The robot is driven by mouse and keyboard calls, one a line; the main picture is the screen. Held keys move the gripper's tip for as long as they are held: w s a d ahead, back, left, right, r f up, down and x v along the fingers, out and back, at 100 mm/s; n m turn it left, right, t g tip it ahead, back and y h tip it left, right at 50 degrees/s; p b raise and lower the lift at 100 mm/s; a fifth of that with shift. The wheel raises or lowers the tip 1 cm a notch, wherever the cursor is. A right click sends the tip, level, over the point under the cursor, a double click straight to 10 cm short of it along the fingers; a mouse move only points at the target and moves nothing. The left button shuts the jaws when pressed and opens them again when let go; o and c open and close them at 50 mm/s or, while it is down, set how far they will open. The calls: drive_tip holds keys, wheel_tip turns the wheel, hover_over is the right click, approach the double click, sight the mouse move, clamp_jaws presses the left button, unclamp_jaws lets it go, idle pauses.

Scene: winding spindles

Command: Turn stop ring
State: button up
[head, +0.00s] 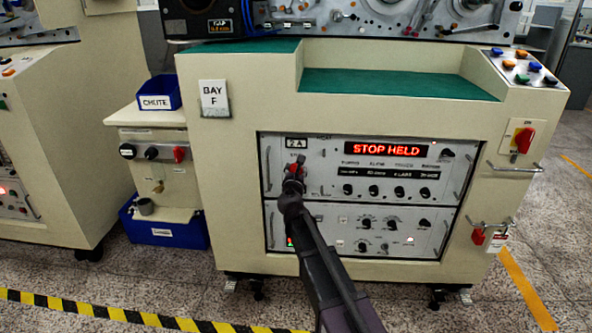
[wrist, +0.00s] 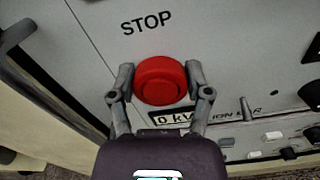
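A round red stop knob (wrist: 160,80) sits on the grey panel under the printed word STOP in the wrist view. My gripper (wrist: 160,83) has one finger on each side of the knob. The left fingertip looks very close to the rim; I cannot tell whether either finger touches it. In the head view my gripper (head: 293,172) is at the upper left of the 2A panel and covers most of the red knob (head: 294,168).
Metal handles (head: 267,168) flank the panel, one close to my gripper's left. Black knobs (head: 375,190) fill the panel's right part. A small 0 kV readout (wrist: 175,119) lies just below the stop knob. A red switch (head: 524,140) is on the cabinet's right side.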

drive_tip(key=shift+c, duration=0.4)
drive_tip(key=shift+m, duration=0.5)
drive_tip(key=m, duration=0.4)
drive_tip(key=shift+w+d+m, duration=0.1)
drive_tip(key=shift+m, duration=0.2)
drive_tip(key=m, duration=0.6)
drive_tip(key=shift+f, duration=0.1)
drive_tip(key=o, duration=1.2)
drive_tip(key=shift+c, duration=0.2)
